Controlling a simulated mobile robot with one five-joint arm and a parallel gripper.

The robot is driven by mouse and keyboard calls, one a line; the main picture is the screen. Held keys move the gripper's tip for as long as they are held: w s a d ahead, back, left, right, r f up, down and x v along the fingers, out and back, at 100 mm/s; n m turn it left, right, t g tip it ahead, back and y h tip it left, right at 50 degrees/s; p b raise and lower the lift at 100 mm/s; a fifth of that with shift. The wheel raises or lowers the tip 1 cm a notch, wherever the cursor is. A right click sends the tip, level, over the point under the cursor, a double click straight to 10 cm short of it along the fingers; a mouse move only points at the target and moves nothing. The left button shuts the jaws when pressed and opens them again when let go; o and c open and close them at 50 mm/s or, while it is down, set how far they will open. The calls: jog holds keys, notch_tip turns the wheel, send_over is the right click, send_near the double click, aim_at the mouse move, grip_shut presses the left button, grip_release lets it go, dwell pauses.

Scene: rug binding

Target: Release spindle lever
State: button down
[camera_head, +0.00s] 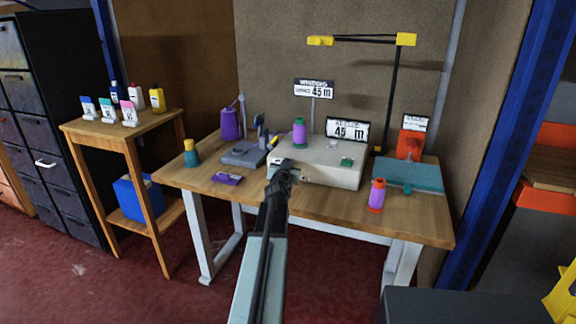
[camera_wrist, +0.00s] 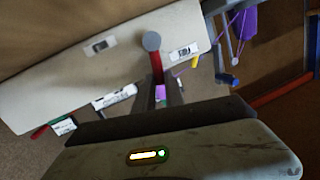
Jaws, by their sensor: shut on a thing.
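The winding machine (camera_head: 318,165) is a pale box on the wooden table, with a purple spool with a green top (camera_head: 299,132) standing on it. My gripper (camera_head: 280,172) reaches the machine's front left and hides the lever there in the head view. In the wrist view a red lever (camera_wrist: 157,70) with a round grey knob (camera_wrist: 152,41) shows against the pale machine (camera_wrist: 60,75). One end of the lever lies between the dark fingers of my gripper (camera_wrist: 164,97), which are shut on it. The exact contact is partly hidden.
Signs reading 45 m stand behind the machine (camera_head: 313,88) (camera_head: 348,130). A purple and orange spool (camera_head: 377,195) stands at the table's front right, near a teal tray (camera_head: 408,177). A side shelf (camera_head: 140,122) holds bottles.

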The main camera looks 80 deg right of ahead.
jog(key=shift+w, duration=0.25)
jog(key=c, duration=1.4)
grip_release()
jog(key=shift+w, duration=0.1)
jog(key=a, duration=0.7)
jog(key=shift+s+a+r+p, duration=0.2)
jog(key=shift+a+r+p, duration=0.15)
jog(key=shift+r+p, duration=0.05)
